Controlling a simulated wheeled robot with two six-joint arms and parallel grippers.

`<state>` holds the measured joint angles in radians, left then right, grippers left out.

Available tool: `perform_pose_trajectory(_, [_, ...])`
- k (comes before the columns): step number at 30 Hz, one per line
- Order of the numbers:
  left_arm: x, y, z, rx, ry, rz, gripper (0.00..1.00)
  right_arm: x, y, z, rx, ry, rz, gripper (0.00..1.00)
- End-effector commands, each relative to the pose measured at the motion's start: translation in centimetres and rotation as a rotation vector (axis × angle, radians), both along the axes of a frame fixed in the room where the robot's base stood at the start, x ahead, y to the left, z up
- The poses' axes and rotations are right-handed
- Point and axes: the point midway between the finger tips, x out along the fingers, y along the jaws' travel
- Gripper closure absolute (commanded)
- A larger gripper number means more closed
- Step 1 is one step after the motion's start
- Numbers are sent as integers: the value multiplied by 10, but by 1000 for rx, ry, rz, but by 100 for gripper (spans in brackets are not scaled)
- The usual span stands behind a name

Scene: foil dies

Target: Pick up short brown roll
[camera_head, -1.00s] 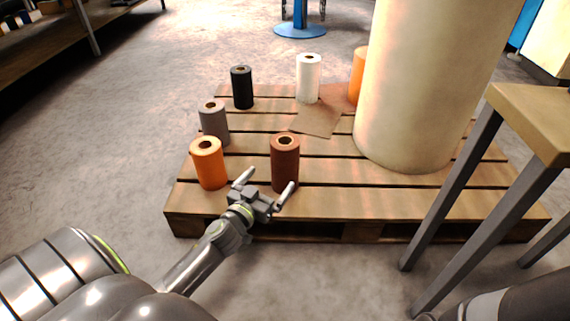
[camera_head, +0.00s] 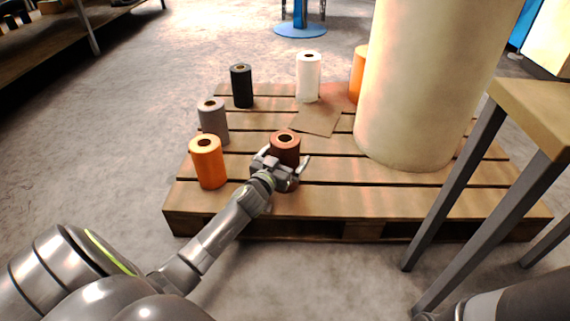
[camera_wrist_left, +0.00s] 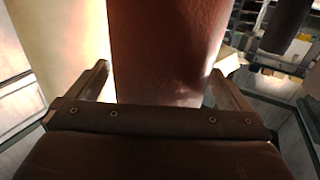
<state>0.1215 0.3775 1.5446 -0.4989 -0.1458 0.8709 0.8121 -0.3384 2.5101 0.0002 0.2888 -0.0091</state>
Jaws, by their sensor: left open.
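The short brown roll (camera_head: 285,144) stands upright on the wooden pallet in the head view, its lower part partly hidden by my gripper. My left gripper (camera_head: 281,163) is open at the near side of the roll, with a finger on either side of it. In the left wrist view the brown roll (camera_wrist_left: 165,50) fills the middle, between the two open fingers of my left gripper (camera_wrist_left: 157,85). I cannot tell whether the fingers touch it. My right gripper is not in view.
The pallet (camera_head: 345,201) also holds an orange roll (camera_head: 207,165), a grey roll (camera_head: 213,122), a black roll (camera_head: 242,88), a white roll (camera_head: 308,80) and another orange roll (camera_head: 358,72). A large cream cylinder (camera_head: 425,90) stands right. A wooden-topped table (camera_head: 535,110) is at far right.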

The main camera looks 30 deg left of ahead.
Motion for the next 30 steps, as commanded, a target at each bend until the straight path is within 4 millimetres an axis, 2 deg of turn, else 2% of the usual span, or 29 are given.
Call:
perform_pose_trajectory(5, [0, 0, 0, -1, 0, 0, 1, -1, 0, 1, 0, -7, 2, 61])
perform_pose_trajectory(19, [0, 0, 0, -1, 0, 0, 62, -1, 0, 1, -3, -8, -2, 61])
perform_pose_trajectory(26, [0, -1, 2, -1, -3, -2, 62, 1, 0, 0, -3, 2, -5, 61])
perform_pose_trajectory(30, [0, -1, 11, -2, -4, -2, 62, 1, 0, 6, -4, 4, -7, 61])
